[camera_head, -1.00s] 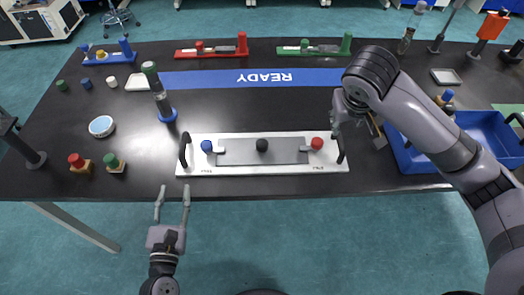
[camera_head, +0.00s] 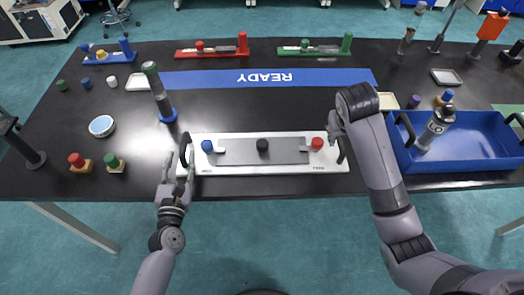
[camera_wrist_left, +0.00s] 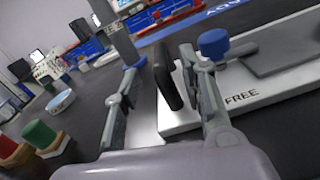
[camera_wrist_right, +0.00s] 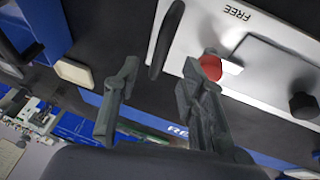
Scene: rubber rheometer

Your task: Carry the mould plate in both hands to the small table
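The white mould plate (camera_head: 225,171) lies flat on the dark table near its front edge. It has a grey centre panel, blue, black and red knobs and a black handle at each end. My left gripper (camera_head: 180,168) is open at the left handle (camera_head: 185,148); in the left wrist view the handle (camera_wrist_left: 168,76) stands between its spread fingers (camera_wrist_left: 160,95). My right gripper (camera_head: 337,130) is at the right handle (camera_head: 342,152). In the right wrist view its fingers (camera_wrist_right: 152,90) are spread, with the handle (camera_wrist_right: 165,40) beyond and between them. Neither gripper visibly touches a handle.
A blue bin (camera_head: 470,160) holding a bottle (camera_head: 436,128) stands right of the plate. A dark cylinder on a blue base (camera_head: 160,95) stands behind the plate's left end. A blue READY strip (camera_head: 230,78) lies behind. The small table cannot be made out.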

